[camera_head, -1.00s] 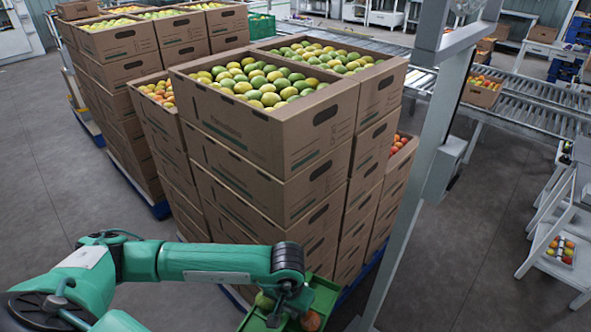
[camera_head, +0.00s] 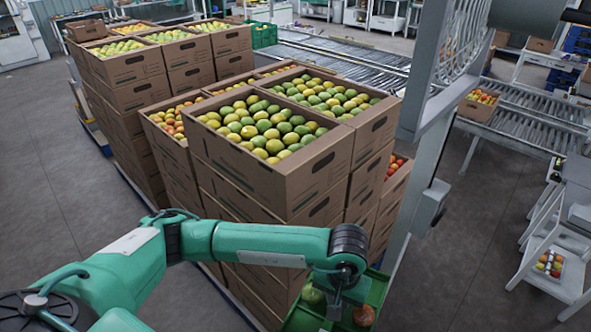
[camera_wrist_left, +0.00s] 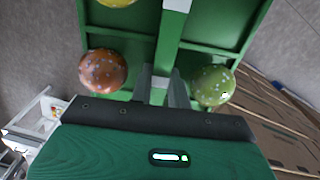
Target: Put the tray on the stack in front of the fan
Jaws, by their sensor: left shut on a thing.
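A green tray (camera_head: 377,289) with a few round fruits is held low in front of the stack of cardboard boxes (camera_head: 262,185). My left gripper (camera_head: 335,305) is shut on the tray; its fingers (camera_wrist_left: 163,88) grip the tray's middle bar in the left wrist view. A reddish fruit (camera_wrist_left: 103,69) and a green fruit (camera_wrist_left: 213,85) lie either side of the fingers. The top boxes hold green and yellow fruit. A caged fan (camera_head: 462,42) on a grey post stands right of the stack, partly cut off. My right gripper is out of view.
More box stacks (camera_head: 122,75) stand at the back left. A roller conveyor (camera_head: 535,118) runs behind the post. A white stepped rack (camera_head: 550,262) stands at the right. Grey floor is open at left and between post and rack.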

